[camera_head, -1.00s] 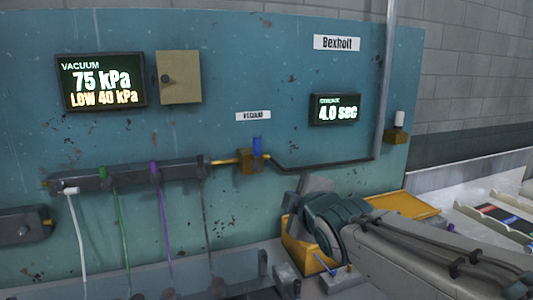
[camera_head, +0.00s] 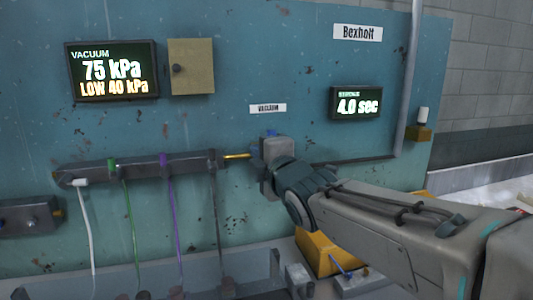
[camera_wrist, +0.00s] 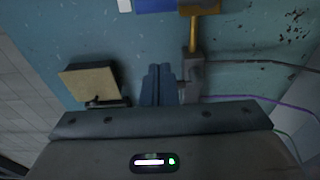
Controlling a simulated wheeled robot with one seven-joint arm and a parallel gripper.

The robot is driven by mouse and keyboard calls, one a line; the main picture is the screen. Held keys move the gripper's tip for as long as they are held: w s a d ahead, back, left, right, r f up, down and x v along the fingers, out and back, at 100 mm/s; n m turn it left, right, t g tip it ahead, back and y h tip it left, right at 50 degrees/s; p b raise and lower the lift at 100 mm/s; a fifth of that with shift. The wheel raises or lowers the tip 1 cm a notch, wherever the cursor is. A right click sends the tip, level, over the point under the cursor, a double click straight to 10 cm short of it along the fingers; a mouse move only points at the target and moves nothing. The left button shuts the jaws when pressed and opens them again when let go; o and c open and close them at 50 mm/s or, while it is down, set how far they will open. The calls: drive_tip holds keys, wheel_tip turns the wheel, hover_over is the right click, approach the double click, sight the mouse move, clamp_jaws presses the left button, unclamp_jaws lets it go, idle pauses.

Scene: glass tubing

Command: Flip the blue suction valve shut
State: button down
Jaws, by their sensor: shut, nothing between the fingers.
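The blue valve handle (camera_head: 270,133) shows only as a small strip above my gripper in the head view. The wrist view shows the blue handle (camera_wrist: 155,5) at the top edge, beside the brass valve body (camera_wrist: 200,7). My gripper (camera_head: 257,153) is in front of the valve and hides most of it. In the wrist view my gripper (camera_wrist: 158,66) has its two dark blue fingers together and empty. A gap shows there between the fingertips and the blue handle; I cannot tell the depth between them.
A grey manifold (camera_head: 135,167) with several coloured taps and hanging tubes runs left of the valve. The vacuum display (camera_head: 112,71) reads 75 kPa, LOW 40 kPa. A second display (camera_head: 357,103) reads 4.0 sec. A tan box (camera_head: 191,66) is mounted on the panel.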

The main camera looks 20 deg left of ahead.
drive_tip(key=p+x, duration=0.1)
drive_tip(key=x, duration=0.6)
drive_tip(key=d+p, duration=0.1)
drive_tip(key=d, duration=0.1)
drive_tip(key=w+d+p, duration=0.1)
drive_tip(key=shift+w+d, duration=0.2)
drive_tip(key=shift+d, duration=0.2)
drive_tip(key=shift+w+d+m, duration=0.1)
drive_tip(key=shift+d+m, duration=0.05)
drive_tip(key=shift+m, duration=0.25)
